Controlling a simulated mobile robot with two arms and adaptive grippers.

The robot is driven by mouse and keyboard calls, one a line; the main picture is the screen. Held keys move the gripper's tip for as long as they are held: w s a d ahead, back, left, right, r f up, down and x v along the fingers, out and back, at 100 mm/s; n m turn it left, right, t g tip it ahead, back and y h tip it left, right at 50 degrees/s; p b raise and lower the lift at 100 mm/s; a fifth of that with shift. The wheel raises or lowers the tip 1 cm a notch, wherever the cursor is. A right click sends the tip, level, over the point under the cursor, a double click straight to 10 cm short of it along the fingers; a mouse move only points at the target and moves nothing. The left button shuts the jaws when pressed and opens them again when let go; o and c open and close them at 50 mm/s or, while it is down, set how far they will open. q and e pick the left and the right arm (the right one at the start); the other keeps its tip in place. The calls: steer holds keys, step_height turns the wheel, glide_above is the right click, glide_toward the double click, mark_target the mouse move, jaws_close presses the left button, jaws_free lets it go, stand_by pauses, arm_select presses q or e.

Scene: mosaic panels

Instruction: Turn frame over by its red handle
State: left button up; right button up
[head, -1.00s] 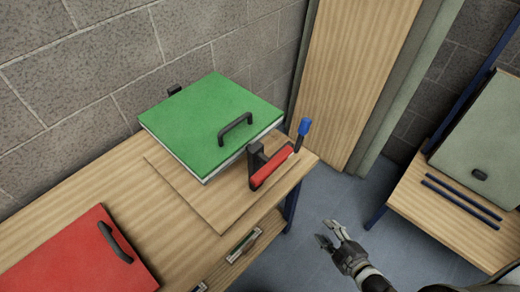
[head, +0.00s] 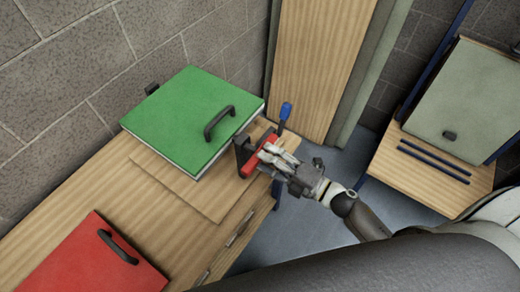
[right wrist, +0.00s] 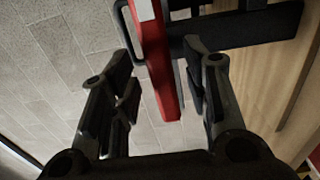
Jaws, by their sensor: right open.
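The frame (head: 180,115) has a green top face with a black handle (head: 218,122) and lies flat on a wooden board on the bench. Its red handle (head: 264,155) sticks out at the right side beside a dark bracket. My right gripper (head: 277,157) is at the red handle, partly covering it in the head view. In the right wrist view, the open fingers stand on either side of the red handle (right wrist: 160,75), with visible gaps. My left gripper is in neither view.
A blue-tipped lever (head: 284,112) stands just beyond the red handle. A red panel (head: 80,265) with a black handle lies at the bench's near left. A grey-green panel (head: 455,100) leans on a wooden stand at right. Block walls are behind.

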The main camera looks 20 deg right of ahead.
steer(key=shift+x, duration=1.55)
steer(key=shift+s, duration=0.1)
jaws_close()
